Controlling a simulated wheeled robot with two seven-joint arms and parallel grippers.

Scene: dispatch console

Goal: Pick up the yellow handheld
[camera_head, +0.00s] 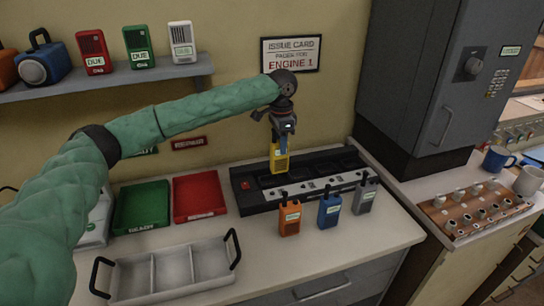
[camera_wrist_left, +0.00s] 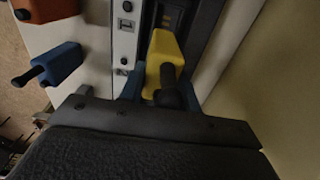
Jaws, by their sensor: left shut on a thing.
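The yellow handheld (camera_head: 278,160) is upright at the left part of the black charging rack (camera_head: 243,196), directly below my left gripper (camera_head: 282,140). The left gripper is shut on its upper part. In the left wrist view the yellow handheld (camera_wrist_left: 165,55) sits between the two blue fingers (camera_wrist_left: 165,90), with its dark antenna toward the camera. I cannot tell whether its base rests in a slot or is just above it. My right gripper does not show.
Orange (camera_head: 289,218), blue (camera_head: 329,211) and grey (camera_head: 365,197) handhelds stand in front of the rack. Green (camera_head: 141,207) and red (camera_head: 199,196) trays lie to its left. A divided white tray (camera_head: 170,273) with black handles is at the front. A grey cabinet (camera_head: 432,80) stands at the right.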

